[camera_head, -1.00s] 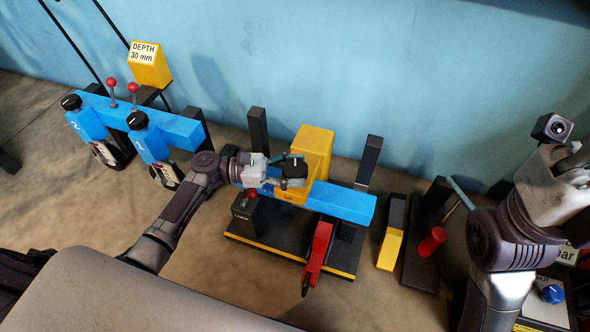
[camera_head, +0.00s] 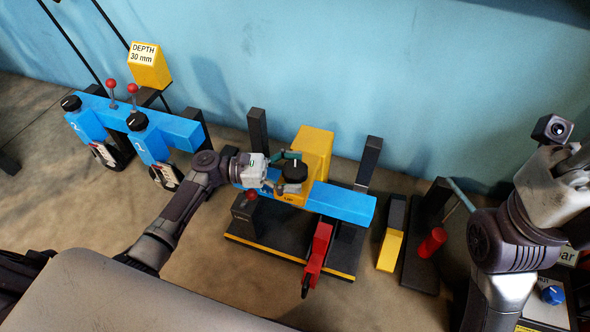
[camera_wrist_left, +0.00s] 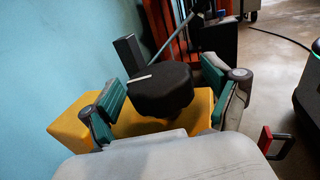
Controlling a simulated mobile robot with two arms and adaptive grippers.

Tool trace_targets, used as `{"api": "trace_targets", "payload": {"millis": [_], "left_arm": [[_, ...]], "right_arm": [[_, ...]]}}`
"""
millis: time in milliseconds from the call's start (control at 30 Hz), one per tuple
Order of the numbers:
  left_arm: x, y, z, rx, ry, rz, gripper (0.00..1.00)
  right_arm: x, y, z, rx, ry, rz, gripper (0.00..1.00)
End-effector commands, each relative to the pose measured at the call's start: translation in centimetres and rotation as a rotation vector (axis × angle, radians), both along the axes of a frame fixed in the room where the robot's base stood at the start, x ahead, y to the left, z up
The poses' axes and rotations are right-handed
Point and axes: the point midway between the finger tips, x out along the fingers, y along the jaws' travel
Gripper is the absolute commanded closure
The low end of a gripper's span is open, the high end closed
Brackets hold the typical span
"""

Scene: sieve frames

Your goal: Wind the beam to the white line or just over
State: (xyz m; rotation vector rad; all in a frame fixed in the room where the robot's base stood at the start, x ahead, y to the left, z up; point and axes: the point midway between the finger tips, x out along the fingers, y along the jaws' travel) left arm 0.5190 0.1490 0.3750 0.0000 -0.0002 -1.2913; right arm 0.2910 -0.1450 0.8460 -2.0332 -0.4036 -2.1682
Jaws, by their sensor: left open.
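The blue beam (camera_head: 342,203) lies across black uprights on a black base. A yellow block (camera_head: 314,150) sits at its middle and carries a black knob (camera_head: 293,174) with a white mark on top. My left gripper (camera_head: 290,171) is open, with its fingers on either side of the knob. In the left wrist view the knob (camera_wrist_left: 162,90) stands between the teal finger pads, with gaps visible, and its white mark lies toward the left. I cannot make out a white line on the beam. My right gripper (camera_head: 574,158) is partly visible at the right edge; its jaws are unclear.
A red handle (camera_head: 318,248) hangs in front of the beam. A black-and-yellow block (camera_head: 390,245) and a red cylinder (camera_head: 433,242) stand to the right. Another blue bar (camera_head: 180,128) with black knobs stands at left, below a yellow "DEPTH 30 mm" sign (camera_head: 150,66).

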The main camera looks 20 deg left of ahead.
Motion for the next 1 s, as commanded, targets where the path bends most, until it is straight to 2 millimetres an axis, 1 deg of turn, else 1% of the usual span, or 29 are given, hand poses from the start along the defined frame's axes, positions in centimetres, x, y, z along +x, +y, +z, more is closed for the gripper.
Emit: {"api": "trace_targets", "payload": {"millis": [67, 167, 267, 500, 633, 700, 800, 1000], "left_arm": [[-0.1, 0.3, 0.0, 0.001, 0.001, 0.001, 0.12], [-0.3, 1.3, -0.1, 0.002, 0.002, 0.003, 0.12], [-0.8, 3.1, -0.1, 0.002, 0.003, 0.003, 0.12], [-2.2, 8.1, -0.1, 0.002, 0.003, 0.002, 0.12], [-2.8, 10.0, -0.1, 0.003, 0.002, 0.002, 0.12], [-3.1, 10.8, -0.1, 0.001, 0.001, 0.001, 0.12], [-3.2, 11.4, 0.0, 0.000, 0.000, 0.001, 0.12], [-3.3, 11.6, 0.0, 0.000, 0.000, -0.001, 0.12]], "right_arm": [[0.0, 0.0, 0.0, 0.003, 0.002, 0.000, 1.00], [0.0, 0.0, 0.0, 0.003, 0.000, 0.000, 1.00], [0.0, 0.0, 0.0, 0.003, -0.001, 0.000, 1.00], [0.0, 0.0, 0.1, 0.003, -0.002, 0.000, 1.00], [0.0, 0.0, 0.1, 0.003, -0.003, 0.000, 1.00], [0.0, 0.0, 0.1, 0.003, -0.003, 0.000, 1.00], [0.0, 0.0, 0.1, 0.003, -0.003, 0.000, 1.00], [0.0, 0.0, 0.1, 0.003, -0.003, 0.000, 1.00]]}}
